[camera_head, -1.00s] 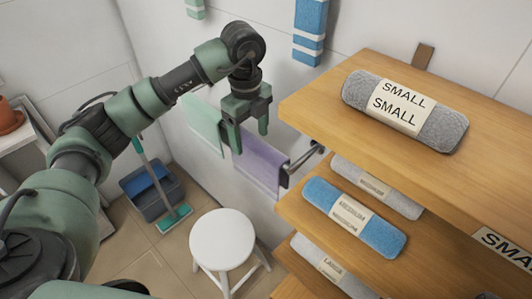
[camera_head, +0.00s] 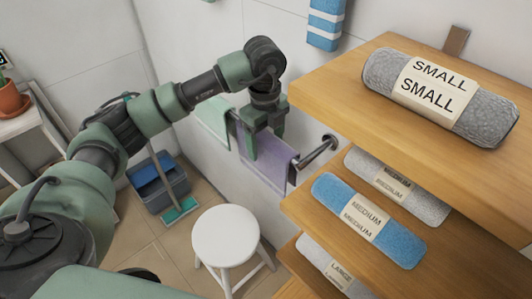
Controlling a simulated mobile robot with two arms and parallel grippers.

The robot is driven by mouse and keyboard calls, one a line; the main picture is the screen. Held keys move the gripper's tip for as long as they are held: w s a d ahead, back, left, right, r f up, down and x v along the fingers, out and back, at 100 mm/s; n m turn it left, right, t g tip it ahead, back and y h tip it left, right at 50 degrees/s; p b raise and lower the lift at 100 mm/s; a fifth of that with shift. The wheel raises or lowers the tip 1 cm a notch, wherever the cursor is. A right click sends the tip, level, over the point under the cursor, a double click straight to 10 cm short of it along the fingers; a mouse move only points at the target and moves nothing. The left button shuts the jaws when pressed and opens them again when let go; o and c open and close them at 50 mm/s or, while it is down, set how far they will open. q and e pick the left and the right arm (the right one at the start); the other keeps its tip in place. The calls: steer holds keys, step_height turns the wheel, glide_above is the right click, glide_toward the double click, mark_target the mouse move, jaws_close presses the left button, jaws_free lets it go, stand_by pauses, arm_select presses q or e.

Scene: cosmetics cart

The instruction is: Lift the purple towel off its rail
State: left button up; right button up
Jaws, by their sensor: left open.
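The purple towel (camera_head: 270,163) hangs over a metal wall rail (camera_head: 318,152), to the right of a mint green towel (camera_head: 214,120) on the same rail. My left gripper (camera_head: 266,143) points down at the towel's upper part, its fingers overlapping it in the picture. The jaws are open. One finger covers part of the towel, and I cannot tell whether it touches the cloth. My right gripper is not in view.
A wooden shelf unit (camera_head: 325,88) with rolled, labelled towels stands close on the right. A white stool (camera_head: 225,236) is below the towel. A mop and a blue-grey bucket (camera_head: 160,186) stand on the floor. A blue striped towel (camera_head: 325,24) hangs higher up.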

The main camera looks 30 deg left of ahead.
arm_select(q)
step_height(320, 180, down, 4)
steer(key=shift+w+r+p, duration=0.1)
steer(key=shift+w+p, duration=0.05)
steer(key=shift+p, duration=0.55)
steer(key=shift+f, duration=0.5)
jaws_close()
steer(key=shift+r, duration=0.1)
